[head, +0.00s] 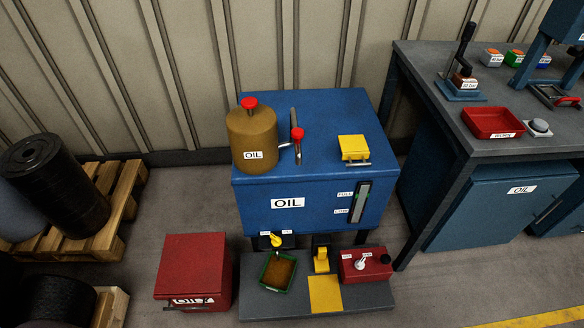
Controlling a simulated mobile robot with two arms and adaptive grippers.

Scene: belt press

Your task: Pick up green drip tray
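The green drip tray (266,288) is a small square tray with green walls and a brown fill. It sits on the dark grey platform (367,297) in front of the blue oil tank (260,209). A yellow valve handle (275,240) is just behind and above the tray. Neither of my grippers shows in the head view.
A red lidded box (193,263) stands left of the platform. A red box with a white lever (365,265) and a yellow pedal (321,259) are to the tray's right. Pallets (120,207) with black rolls are at left. A workbench (440,120) is at right.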

